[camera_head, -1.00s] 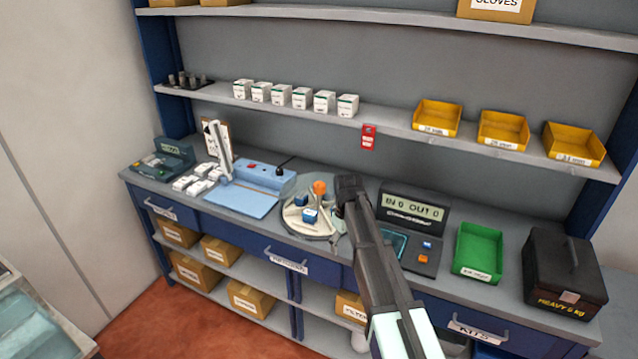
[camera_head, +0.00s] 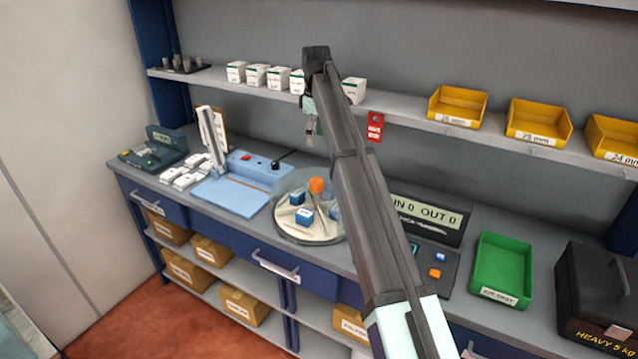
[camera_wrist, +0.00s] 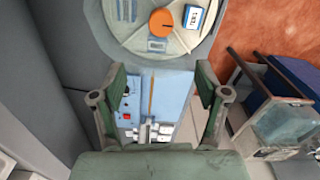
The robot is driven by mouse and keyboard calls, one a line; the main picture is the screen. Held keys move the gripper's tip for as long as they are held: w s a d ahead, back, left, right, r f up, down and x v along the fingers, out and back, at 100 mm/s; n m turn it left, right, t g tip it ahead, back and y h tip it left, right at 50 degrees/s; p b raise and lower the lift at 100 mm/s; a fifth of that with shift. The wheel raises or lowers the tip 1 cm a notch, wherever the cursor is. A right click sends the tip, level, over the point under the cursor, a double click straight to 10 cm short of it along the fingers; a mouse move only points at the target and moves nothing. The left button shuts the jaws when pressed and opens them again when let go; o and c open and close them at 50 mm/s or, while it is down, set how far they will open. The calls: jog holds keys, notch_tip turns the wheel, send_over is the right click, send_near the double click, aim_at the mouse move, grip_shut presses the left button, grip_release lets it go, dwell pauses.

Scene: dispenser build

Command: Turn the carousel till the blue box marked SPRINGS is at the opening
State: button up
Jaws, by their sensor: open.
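The round carousel (camera_head: 292,237) stands on the bench with an orange knob (camera_head: 316,185) at its centre. Blue boxes with pale tops sit on it: one at the back left (camera_head: 297,197), one at the front (camera_head: 304,215) and one at the right, partly behind my arm. Their lettering is unreadable here, and I cannot make out the opening. My gripper (camera_head: 311,128) is open and empty, above and apart from the carousel. The wrist view shows the carousel (camera_wrist: 128,34), its knob (camera_wrist: 162,22) and one blue-edged box (camera_wrist: 193,17) with blurred lettering, beyond my spread fingers (camera_wrist: 161,82).
A light-blue machine (camera_head: 225,195) stands left of the carousel. The IN/OUT display (camera_head: 432,215) and green tray (camera_head: 502,268) are to the right. The shelf (camera_head: 400,122) with white boxes (camera_head: 256,75) and yellow bins (camera_head: 458,105) is close behind my gripper.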

aim_at(316, 180)
jog(key=f+p, duration=0.2)
jog(key=f, duration=0.6)
jog(key=f+p, duration=0.2)
jog(key=f, duration=0.6)
jog(key=shift+s+f+p, duration=0.2)
jog(key=shift+f+p, duration=0.05)
jog(key=shift+p, duration=0.05)
grip_shut()
